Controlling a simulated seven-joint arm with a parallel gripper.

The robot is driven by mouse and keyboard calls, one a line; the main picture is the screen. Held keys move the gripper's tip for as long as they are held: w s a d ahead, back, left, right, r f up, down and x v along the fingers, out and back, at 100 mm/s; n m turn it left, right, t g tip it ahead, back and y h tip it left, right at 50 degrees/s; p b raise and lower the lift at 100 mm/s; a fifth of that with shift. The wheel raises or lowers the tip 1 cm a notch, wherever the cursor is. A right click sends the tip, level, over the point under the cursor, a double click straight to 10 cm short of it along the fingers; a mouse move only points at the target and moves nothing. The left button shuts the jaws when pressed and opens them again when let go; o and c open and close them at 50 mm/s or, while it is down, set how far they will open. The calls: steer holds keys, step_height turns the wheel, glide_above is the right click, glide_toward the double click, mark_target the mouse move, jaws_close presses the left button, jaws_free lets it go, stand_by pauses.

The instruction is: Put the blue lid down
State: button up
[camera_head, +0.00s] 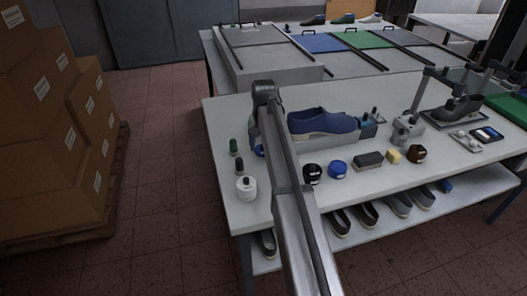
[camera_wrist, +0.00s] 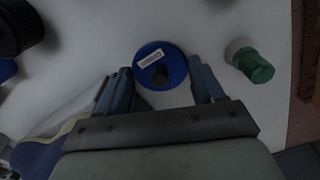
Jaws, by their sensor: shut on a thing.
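The blue lid (camera_wrist: 173,72) is a round disc with a white label and a dark knob, seen from above in the wrist view. My gripper (camera_wrist: 160,78) has a finger on each side of it and is shut on its rim. In the head view a sliver of the blue lid (camera_head: 259,151) shows at the left of my arm; the fingers are hidden there. The lid is close over the white table (camera_head: 222,125); I cannot tell whether it touches the top.
A green-capped bottle (camera_wrist: 255,66) stands just right of the lid in the wrist view. A white jar (camera_head: 246,189), a black jar (camera_head: 312,174) and a blue jar (camera_head: 337,170) stand along the front. A blue shoe (camera_head: 322,122) sits behind, right of my arm.

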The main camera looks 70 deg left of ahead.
steer(key=shift+f, duration=1.55)
steer(key=shift+f, duration=0.15)
steer(key=o, duration=1)
step_height(320, 180, up, 12)
steer(key=shift+r, duration=0.2)
